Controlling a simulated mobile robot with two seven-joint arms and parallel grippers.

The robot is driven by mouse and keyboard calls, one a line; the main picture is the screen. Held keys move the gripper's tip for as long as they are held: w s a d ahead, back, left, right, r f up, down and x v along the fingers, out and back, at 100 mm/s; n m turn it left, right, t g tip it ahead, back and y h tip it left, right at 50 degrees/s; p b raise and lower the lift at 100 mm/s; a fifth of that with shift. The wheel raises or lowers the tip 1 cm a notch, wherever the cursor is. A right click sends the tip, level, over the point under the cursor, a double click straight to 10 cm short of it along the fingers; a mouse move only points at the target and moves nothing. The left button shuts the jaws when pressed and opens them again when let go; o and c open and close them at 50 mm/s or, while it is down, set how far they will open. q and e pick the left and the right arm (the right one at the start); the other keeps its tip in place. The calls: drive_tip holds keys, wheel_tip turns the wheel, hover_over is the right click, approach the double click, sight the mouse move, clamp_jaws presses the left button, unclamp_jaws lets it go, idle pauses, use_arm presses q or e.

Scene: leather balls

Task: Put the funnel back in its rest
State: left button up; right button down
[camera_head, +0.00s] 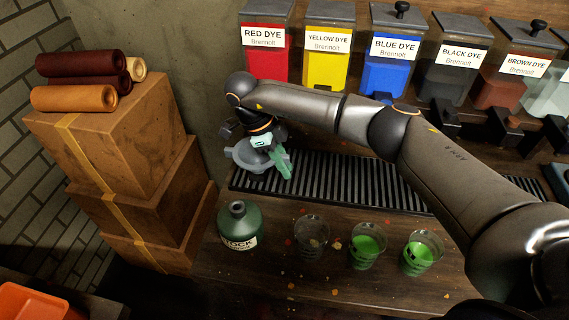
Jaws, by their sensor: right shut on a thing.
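My right gripper (279,161) is at the left end of the black slatted drip tray (350,182), its fingers pointing down. It is shut on the funnel (246,158), a grey, wide-mouthed piece that shows to the left of and below the fingers. The gripper hides part of the funnel. I cannot make out the funnel's rest, or whether the funnel touches anything beneath it. My left gripper is not in view.
A green stock bottle (240,228) stands in front of the tray. To its right are a clear beaker (311,236) and two beakers with green liquid (367,246) (421,253). Dye dispensers (327,55) line the back. Stacked boxes (110,130) stand at left.

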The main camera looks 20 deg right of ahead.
drive_tip(key=shift+f, duration=0.3)
drive_tip(key=c, duration=0.8)
unclamp_jaws()
drive_tip(key=shift+o, duration=0.2)
drive_tip(key=shift+r, duration=0.1)
drive_tip(key=v, duration=1.2)
drive_tip(key=shift+r, duration=0.25)
drive_tip(key=shift+s+f, duration=0.1)
